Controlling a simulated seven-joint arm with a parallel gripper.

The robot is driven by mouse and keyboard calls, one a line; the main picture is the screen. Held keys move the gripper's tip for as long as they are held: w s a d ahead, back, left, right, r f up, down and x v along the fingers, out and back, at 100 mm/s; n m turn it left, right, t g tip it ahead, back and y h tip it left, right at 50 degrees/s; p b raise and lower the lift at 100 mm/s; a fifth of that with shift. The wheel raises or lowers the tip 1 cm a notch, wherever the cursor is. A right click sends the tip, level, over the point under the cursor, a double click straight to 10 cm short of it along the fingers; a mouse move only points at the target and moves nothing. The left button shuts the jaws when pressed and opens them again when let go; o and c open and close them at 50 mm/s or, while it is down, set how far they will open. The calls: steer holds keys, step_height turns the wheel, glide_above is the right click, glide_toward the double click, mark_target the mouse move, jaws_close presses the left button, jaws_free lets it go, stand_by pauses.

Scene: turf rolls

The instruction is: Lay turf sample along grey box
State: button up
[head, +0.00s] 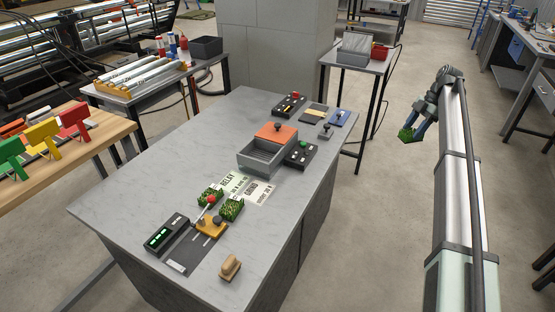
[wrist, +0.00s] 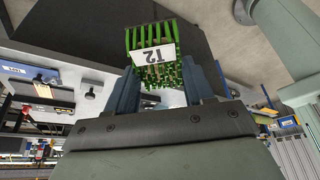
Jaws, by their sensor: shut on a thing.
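My gripper (head: 412,130) is raised over the floor, right of the grey table and well apart from it. It is shut on a green turf sample (head: 407,136). In the wrist view the turf sample (wrist: 132,40) sits between the fingertips (wrist: 160,75), with a white label reading T2, upside down. The grey box (head: 262,166) stands near the middle of the grey table (head: 150,180), open at its near part. An orange panel with a black knob (head: 275,131) covers its far end. Two more green turf pieces (head: 231,209) lie on the table, left of and nearer than the box.
White printed cards (head: 258,191) lie in front of the box. A black control box (head: 300,154) stands close at its right. A digital display unit (head: 166,233), a yellow-based device (head: 211,227) and a wooden-handled stamp (head: 230,267) occupy the near end. The table's left side is bare.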

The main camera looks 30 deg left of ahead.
steer(key=s+a+f+n+h, duration=0.1)
steer(key=s+a+n, duration=0.2)
steer(key=s+a, duration=0.5)
steer(key=s+a+f+n+g+h, duration=0.1)
steer(key=s+a+n, duration=0.2)
steer(key=s+a, duration=0.6)
steer(key=s+a+f+n+h, duration=0.1)
steer(key=s+a+n, duration=0.2)
steer(key=a, duration=2.8)
steer(key=shift+s+f+n+g, duration=0.2)
steer(key=shift+s, duration=1.25)
steer(key=shift+s+f+n+g, duration=0.2)
steer(key=shift+s, duration=1.25)
steer(key=shift+f, duration=2.25)
steer(key=shift+f, duration=0.15)
steer(key=o, duration=1.2)
